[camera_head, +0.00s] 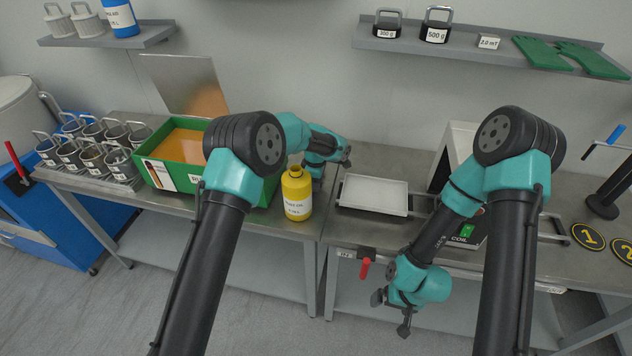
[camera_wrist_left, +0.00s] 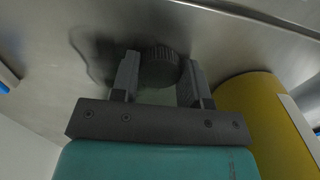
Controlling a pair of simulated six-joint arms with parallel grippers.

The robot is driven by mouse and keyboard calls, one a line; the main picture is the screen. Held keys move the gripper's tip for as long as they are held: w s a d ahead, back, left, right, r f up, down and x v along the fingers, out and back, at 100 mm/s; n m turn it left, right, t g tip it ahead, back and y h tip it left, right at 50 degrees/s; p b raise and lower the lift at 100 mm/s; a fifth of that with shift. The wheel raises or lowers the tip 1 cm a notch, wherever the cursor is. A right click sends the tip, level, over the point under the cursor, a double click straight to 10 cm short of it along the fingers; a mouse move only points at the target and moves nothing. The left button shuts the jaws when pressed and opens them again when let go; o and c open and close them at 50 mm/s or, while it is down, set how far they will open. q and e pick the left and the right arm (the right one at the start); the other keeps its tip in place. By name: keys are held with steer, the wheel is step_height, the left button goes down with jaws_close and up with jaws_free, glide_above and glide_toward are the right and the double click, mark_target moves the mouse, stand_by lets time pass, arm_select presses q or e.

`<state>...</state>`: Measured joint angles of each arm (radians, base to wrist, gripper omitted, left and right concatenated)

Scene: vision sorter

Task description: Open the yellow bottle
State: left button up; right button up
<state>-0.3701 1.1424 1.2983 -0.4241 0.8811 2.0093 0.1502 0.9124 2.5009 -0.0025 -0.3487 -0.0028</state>
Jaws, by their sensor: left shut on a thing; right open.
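The yellow bottle (camera_head: 297,196) stands upright on the metal table, with a white label on its front. Its top looks yellow with a small pale spot, and I see no dark cap on it. In the left wrist view its yellow side (camera_wrist_left: 262,120) is right of the fingers. My left gripper (camera_wrist_left: 161,70) is shut on a dark, round, ridged cap (camera_wrist_left: 159,64), over bare metal tabletop and apart from the bottle. In the head view its fingers are hidden behind the bottle. My right gripper (camera_head: 391,313) is open and empty, in front of the table's front edge.
A green bin (camera_head: 170,190) stands left of the bottle. A shallow pale tray (camera_head: 373,196) lies right of it. Several metal canisters (camera_head: 92,158) fill a rack at the left. A red-handled valve (camera_head: 365,268) sticks out from the table's front edge.

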arm_select(q)
steer(key=shift+f, duration=0.1)
steer(key=o, duration=1)
step_height(320, 180, up, 12)
steer(key=shift+r, duration=0.15)
stand_by(0.7)
